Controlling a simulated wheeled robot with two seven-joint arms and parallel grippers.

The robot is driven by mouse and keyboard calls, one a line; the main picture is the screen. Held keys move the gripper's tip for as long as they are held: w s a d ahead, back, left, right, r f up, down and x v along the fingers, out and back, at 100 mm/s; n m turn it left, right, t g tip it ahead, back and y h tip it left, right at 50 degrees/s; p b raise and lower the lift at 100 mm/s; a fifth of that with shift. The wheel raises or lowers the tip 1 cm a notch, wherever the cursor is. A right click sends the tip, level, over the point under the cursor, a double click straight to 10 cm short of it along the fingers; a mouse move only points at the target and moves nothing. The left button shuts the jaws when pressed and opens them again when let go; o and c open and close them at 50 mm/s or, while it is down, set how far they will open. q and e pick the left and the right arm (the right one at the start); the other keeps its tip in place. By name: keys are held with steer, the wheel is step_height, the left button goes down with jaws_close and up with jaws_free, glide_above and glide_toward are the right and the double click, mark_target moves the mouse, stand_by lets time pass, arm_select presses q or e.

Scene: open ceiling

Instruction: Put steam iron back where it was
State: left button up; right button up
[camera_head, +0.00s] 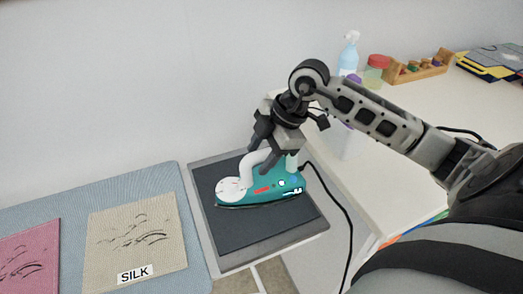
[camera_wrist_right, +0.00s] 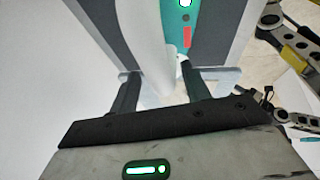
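The steam iron (camera_head: 262,190), teal with a white handle, sits on a dark pad in a grey-rimmed tray (camera_head: 232,243) in the head view. My right gripper (camera_head: 268,148) is over it, with its fingers at the white handle. In the right wrist view, the white handle (camera_wrist_right: 148,50) runs down between the two spread fingers of this gripper (camera_wrist_right: 164,88). The fingers look apart, and I see no clear grip on the handle. Part of the handle is hidden by the gripper in the head view. My left gripper is not in view.
A blue-grey board with a beige cloth (camera_head: 138,240) labelled SILK and a pink cloth (camera_head: 29,262) lies left of the tray. A white table (camera_head: 400,190) at right holds a spray bottle (camera_head: 349,54), a jar (camera_head: 375,70) and a wooden rack (camera_head: 420,69). A black cord (camera_head: 346,218) hangs beside the tray.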

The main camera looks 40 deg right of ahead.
steer(key=shift+r, duration=0.1)
steer(key=shift+d+r, duration=0.15)
steer(key=shift+r, duration=0.15)
steer(key=v, duration=1.1)
steer(key=shift+s+b, duration=0.15)
steer(key=shift+b, duration=0.25)
